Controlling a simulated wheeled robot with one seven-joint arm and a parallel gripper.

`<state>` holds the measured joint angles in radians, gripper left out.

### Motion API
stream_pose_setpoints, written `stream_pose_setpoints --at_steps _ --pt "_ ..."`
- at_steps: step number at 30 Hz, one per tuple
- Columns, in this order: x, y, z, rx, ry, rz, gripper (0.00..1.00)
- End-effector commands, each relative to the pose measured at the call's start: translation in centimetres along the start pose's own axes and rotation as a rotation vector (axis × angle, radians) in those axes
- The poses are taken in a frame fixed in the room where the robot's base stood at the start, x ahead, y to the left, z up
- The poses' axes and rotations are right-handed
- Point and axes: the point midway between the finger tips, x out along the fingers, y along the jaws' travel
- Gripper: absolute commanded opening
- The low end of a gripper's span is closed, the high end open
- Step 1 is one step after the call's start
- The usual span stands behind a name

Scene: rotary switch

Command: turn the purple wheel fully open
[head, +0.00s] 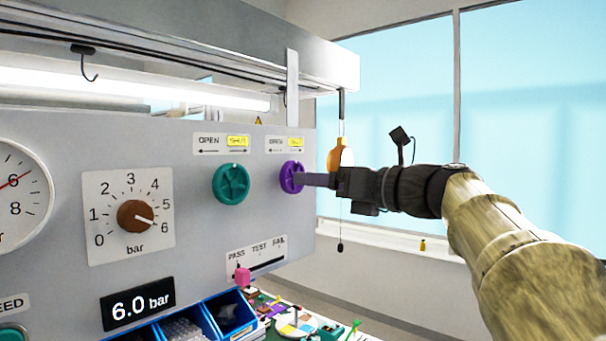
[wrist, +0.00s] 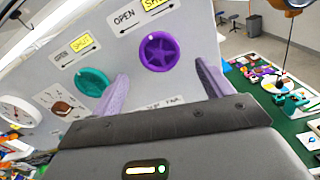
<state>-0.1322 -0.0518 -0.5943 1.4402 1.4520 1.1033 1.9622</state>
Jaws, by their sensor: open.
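The purple wheel (head: 290,177) is mounted on the grey panel, right of the teal wheel (head: 231,184). In the wrist view the purple wheel (wrist: 160,52) faces me with its spokes showing. My gripper (head: 312,180) reaches in from the right, its fingertips close in front of the wheel's right side. In the wrist view my gripper (wrist: 162,85) has its two fingers wide apart, with the wheel seen between and beyond them. I cannot tell whether a finger touches the rim. A label (head: 284,144) above the wheel reads OPEN with an arrow, beside a yellow tag.
A brown knob (head: 136,216) on a bar dial and a 6.0 bar display (head: 138,302) are at left. A pink slider (head: 242,276) sits at PASS below the wheels. An orange pulley-like thing (head: 341,154) hangs near my gripper. Blue bins (head: 231,312) stand below.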

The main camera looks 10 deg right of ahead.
Motion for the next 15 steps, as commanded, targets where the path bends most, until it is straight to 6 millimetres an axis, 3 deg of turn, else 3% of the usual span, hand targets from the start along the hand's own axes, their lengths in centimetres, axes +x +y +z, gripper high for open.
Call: stream_pose_setpoints --at_steps 7,15 --pt "4.1 0.0 0.2 0.001 0.001 0.001 0.79" --pt "5.3 0.0 0.0 0.000 -0.001 0.000 0.79"
